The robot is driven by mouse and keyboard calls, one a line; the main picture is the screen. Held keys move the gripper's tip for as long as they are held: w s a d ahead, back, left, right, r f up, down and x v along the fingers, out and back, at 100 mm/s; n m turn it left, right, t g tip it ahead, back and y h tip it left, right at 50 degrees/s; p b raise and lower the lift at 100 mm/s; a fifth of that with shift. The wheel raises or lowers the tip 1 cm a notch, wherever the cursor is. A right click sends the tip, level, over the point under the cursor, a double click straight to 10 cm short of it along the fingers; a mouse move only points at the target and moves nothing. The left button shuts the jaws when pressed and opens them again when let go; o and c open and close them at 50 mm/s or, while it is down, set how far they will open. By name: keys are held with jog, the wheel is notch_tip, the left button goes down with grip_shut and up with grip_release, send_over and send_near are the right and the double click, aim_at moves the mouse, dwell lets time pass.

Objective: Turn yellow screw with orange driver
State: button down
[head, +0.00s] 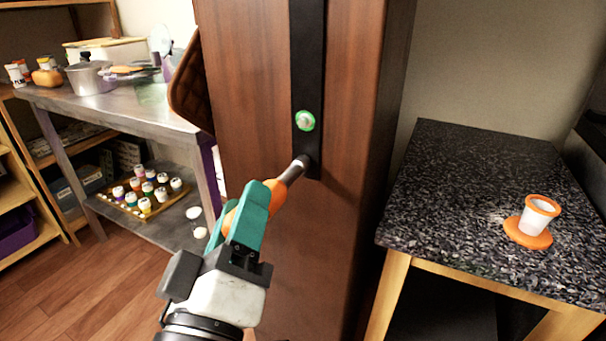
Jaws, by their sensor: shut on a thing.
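My gripper (250,212) with teal fingers is shut on the orange driver (277,194). The driver's metal shaft (293,171) points up and to the right. Its tip meets or nearly meets the lower end of a black strip (308,60) on the wooden panel (250,90); I cannot tell whether it touches. A screw with a bright green ring (305,120) sits on the strip above the tip. I see no yellow screw; one may be hidden behind the driver's tip.
A dark speckled counter (450,190) at the right bears an orange-rimmed white cup (538,215) on an orange base (528,233). A metal table (150,110) at the left holds a pot (90,77). A tray of small jars (125,208) stands below. Wooden floor (100,295) shows at lower left.

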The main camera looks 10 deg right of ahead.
jog(key=shift+f+m+h+b, duration=0.15)
jog(key=shift+m+h+b, duration=0.85)
jog(key=shift+m+b, duration=1.25)
jog(key=shift+b, duration=0.6)
jog(key=shift+r+h, duration=0.25)
jog(key=shift+h, duration=0.05)
jog(key=shift+f+b, duration=0.15)
jog(key=shift+b, duration=0.2)
jog(key=shift+f+m+b, duration=0.1)
jog(key=shift+m+b, duration=0.55)
jog(key=shift+b, duration=0.25)
jog(key=m+h+b, duration=0.1)
jog(key=m+b, duration=0.1)
jog(key=b, duration=0.1)
jog(key=m+g+h+b, duration=0.1)
jog(key=m+h+b, duration=0.1)
jog(key=m+b, duration=0.1)
jog(key=shift+s+d, duration=0.1)
jog(key=shift+s, duration=0.05)
jog(key=shift+m+g+h+b, duration=0.3)
jog(key=shift+m, duration=0.2)
jog(key=shift+r, duration=0.25)
jog(key=shift+f+m+b, duration=0.1)
jog(key=shift+m+b, duration=0.2)
